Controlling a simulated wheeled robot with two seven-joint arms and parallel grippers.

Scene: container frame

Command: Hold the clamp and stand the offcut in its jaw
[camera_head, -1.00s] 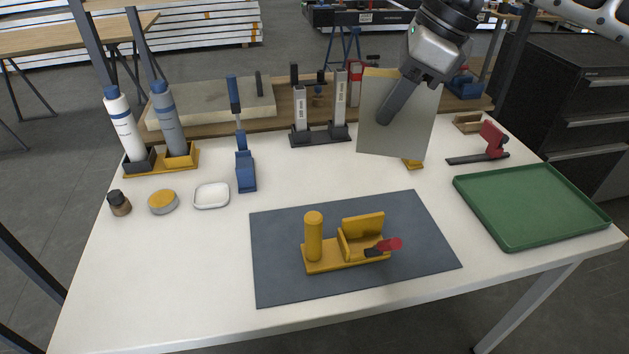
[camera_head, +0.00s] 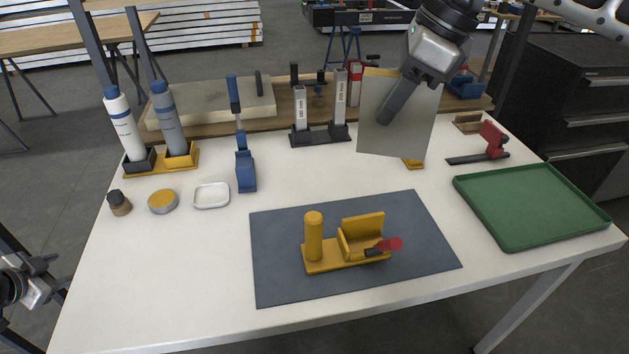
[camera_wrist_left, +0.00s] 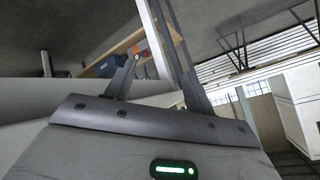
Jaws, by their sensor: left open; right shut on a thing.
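The yellow clamp (camera_head: 345,258) sits on the dark grey mat, with an upright round handle post on its left, an open jaw on its right and a red-tipped lever. The offcut (camera_head: 375,135), a thin grey sheet, hangs upright above the back right of the table. My right gripper (camera_head: 385,117) is shut on the offcut, well above and behind the clamp. My left gripper (camera_head: 45,290) is at the left edge of the head view, beyond the table and far from the clamp. Its fingers are apart and empty in the left wrist view (camera_wrist_left: 160,75).
A green tray (camera_head: 510,243) lies at the right, with a red and black bar clamp (camera_head: 490,143) behind it. Bottles (camera_head: 125,130), a blue tool (camera_head: 245,170), a round tin (camera_head: 162,202) and a white dish (camera_head: 211,203) stand at left. The front left table is clear.

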